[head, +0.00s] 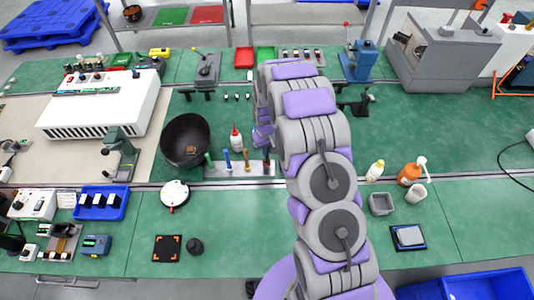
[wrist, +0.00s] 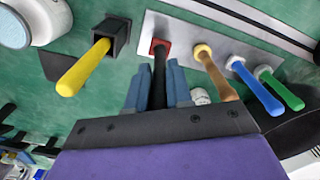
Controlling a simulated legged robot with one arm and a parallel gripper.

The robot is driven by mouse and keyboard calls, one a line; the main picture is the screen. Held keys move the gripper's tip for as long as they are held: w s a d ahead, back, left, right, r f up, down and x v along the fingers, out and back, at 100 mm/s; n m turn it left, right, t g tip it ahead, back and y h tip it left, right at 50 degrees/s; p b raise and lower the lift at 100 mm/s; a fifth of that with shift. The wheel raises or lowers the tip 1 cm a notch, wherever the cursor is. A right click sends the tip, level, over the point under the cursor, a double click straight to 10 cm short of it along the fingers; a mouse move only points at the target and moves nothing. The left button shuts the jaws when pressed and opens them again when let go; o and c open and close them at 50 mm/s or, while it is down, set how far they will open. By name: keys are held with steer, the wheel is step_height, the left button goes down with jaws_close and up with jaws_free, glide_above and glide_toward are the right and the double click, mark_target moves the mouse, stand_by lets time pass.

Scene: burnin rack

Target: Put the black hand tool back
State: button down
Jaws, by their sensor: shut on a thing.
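The black hand tool (wrist: 160,72) stands between the two blue-grey fingers of my gripper (wrist: 157,82) in the wrist view. My gripper is shut on its handle. The tool's far end meets a red collar (wrist: 160,44) on the grey tool plate (wrist: 190,38); I cannot tell how deep it sits. In the head view the plate (head: 228,170) lies on the green bench, and the dark tool (head: 267,158) shows at its right end. My gripper is mostly hidden by my arm there.
Tan (wrist: 216,74), blue (wrist: 256,88) and green (wrist: 282,90) handles stand along the plate beside the black one. A yellow handle (wrist: 82,68) sits in a separate black holder (wrist: 113,32) on the other side. A black bowl (head: 185,140) stands left of the plate.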

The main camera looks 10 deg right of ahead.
mark_target(265, 161)
steer(key=f, duration=0.1)
steer(key=a+f, duration=0.1)
steer(key=shift+s+f, duration=0.1)
steer(key=shift+f, duration=0.2)
steer(key=shift+a, duration=0.15)
steer(key=shift+d+f, duration=0.15)
steer(key=shift+d, duration=0.1)
steer(key=c, duration=1.3)
jaws_free()
steer(key=shift+d, duration=0.25)
steer(key=shift+o, duration=1.4)
steer(key=shift+a, duration=0.2)
steer(key=shift+a+r, duration=0.15)
steer(key=shift+r, duration=0.1)
steer(key=r, duration=1)
steer(key=shift+d+r, duration=0.2)
steer(key=shift+r, duration=0.15)
steer(key=shift+a+r, duration=0.1)
steer(key=shift+r, duration=0.55)
steer(key=s+r+m, duration=0.1)
steer(key=s+r, duration=1.5)
steer(key=s+r+m+g, duration=0.1)
steer(key=s+r, duration=0.2)
steer(key=s, duration=0.9)
steer(key=s+r+m, duration=0.1)
steer(key=s+r, duration=0.1)
steer(key=s, duration=1.1)
steer(key=shift+r+g, duration=0.4)
